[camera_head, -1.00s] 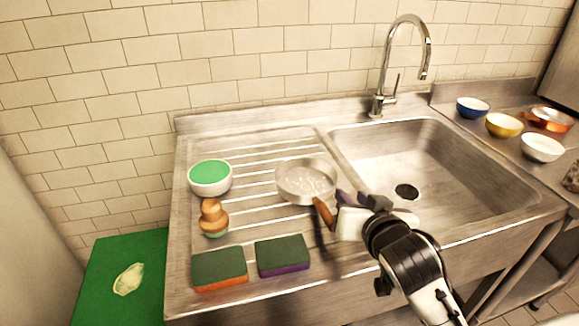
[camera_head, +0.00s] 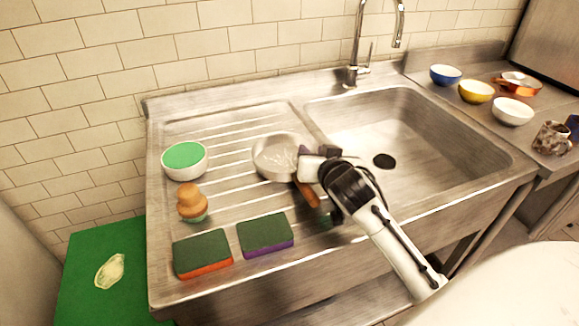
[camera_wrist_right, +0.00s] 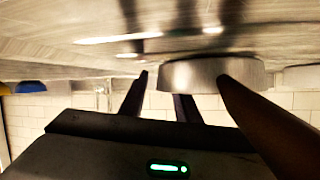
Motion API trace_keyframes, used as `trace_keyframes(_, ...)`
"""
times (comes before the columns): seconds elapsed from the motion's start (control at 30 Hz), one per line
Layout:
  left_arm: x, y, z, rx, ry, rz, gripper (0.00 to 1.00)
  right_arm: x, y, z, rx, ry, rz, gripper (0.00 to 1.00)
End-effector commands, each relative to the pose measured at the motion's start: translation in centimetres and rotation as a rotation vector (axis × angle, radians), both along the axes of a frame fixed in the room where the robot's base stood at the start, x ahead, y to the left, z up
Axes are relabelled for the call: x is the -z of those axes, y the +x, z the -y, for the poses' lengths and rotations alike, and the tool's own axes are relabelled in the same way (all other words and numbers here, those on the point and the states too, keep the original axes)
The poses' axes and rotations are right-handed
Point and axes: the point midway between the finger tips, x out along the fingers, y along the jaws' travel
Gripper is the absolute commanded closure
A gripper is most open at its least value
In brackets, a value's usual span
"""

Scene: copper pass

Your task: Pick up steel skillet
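The steel skillet (camera_head: 272,158) sits on the ribbed drainboard, with its brown handle (camera_head: 308,195) pointing toward the front right. My right gripper (camera_head: 303,160) is at the skillet's right rim, above the handle's base. In the right wrist view the two dark fingers (camera_wrist_right: 160,100) stand apart with nothing seen between them. There the skillet (camera_wrist_right: 210,76) lies just beyond the fingers, and its handle (camera_wrist_right: 270,125) runs to the right of both. Whether the fingers touch the pan is unclear. My left gripper is not in view.
The sink basin (camera_head: 420,135) is empty. Several bowls (camera_head: 476,91), a copper pan (camera_head: 518,84) and a mug (camera_head: 552,138) stand at right.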

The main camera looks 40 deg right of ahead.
Motion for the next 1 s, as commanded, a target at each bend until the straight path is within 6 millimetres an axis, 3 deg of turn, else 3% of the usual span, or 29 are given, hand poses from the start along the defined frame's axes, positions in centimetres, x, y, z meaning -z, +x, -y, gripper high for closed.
trace_keyframes(0.2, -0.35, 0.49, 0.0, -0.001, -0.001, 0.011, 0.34, 0.03, 0.08, 0.01, 0.0, 0.0, 0.0, 0.71)
trace_keyframes(0.4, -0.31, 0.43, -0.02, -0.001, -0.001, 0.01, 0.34, 0.06, 0.04, 0.02, 0.001, 0.0, -0.001, 1.0)
trace_keyframes(1.0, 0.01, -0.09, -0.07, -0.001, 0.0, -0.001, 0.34, 0.5, -0.07, -0.06, 0.0, 0.004, -0.011, 1.0)
